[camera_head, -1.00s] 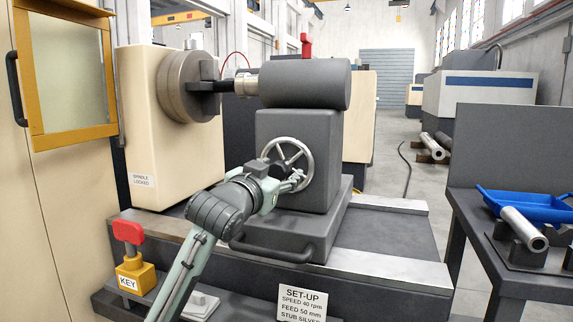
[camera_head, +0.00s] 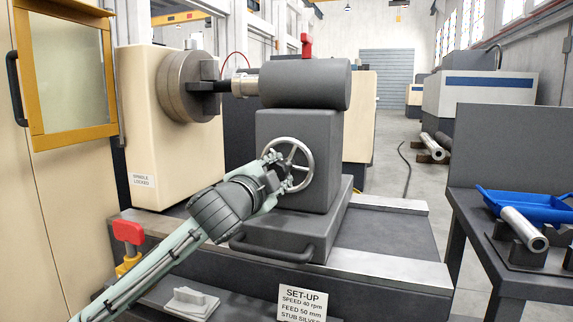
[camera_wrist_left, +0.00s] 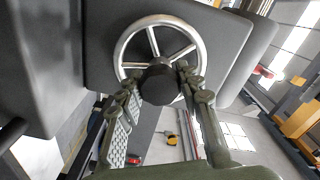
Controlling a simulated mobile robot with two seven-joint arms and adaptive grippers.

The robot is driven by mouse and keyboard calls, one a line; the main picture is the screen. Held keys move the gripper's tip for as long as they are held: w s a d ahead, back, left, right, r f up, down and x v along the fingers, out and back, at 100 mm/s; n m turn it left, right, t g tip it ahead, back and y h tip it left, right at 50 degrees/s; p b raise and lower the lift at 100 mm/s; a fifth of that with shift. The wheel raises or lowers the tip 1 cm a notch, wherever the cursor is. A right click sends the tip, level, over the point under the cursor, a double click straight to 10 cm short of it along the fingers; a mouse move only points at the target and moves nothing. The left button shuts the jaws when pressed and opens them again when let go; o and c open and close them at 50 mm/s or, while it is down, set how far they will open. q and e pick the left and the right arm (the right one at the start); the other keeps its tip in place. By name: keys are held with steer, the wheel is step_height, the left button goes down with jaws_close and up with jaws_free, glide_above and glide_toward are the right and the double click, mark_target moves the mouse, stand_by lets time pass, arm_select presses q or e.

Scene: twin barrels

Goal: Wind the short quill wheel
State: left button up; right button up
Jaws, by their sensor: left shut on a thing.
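The quill wheel (camera_head: 308,168) is a silver spoked handwheel on the front of the grey tailstock (camera_head: 322,133). It also shows in the left wrist view (camera_wrist_left: 121,48). My left gripper (camera_head: 276,172) reaches it from the lower left. In the left wrist view its two fingers (camera_wrist_left: 160,88) are shut on the wheel's dark round knob (camera_wrist_left: 160,80), one on each side. The knob's far side is hidden. The silver quill (camera_head: 246,84) sticks out left from the tailstock toward the chuck (camera_head: 184,87). My right gripper is not in view.
A dark handle bar (camera_head: 270,250) runs along the tailstock base below my wrist. A red-topped key (camera_head: 128,232) stands at lower left, partly behind my arm. A set-up sign (camera_head: 300,303) is at the front. A bench with a blue tray (camera_head: 530,207) stands at right.

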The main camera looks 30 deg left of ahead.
arm_select(q)
steer(key=o, duration=0.7)
steer(key=shift+m, duration=1)
steer(key=o, duration=0.4)
steer(key=shift+o, duration=0.2)
steer(key=shift+s, duration=0.1)
steer(key=b+v, duration=0.2)
steer(key=v, duration=0.4)
steer(key=shift+s, duration=0.4)
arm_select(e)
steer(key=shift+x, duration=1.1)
arm_select(q)
steer(key=shift+d, duration=0.1)
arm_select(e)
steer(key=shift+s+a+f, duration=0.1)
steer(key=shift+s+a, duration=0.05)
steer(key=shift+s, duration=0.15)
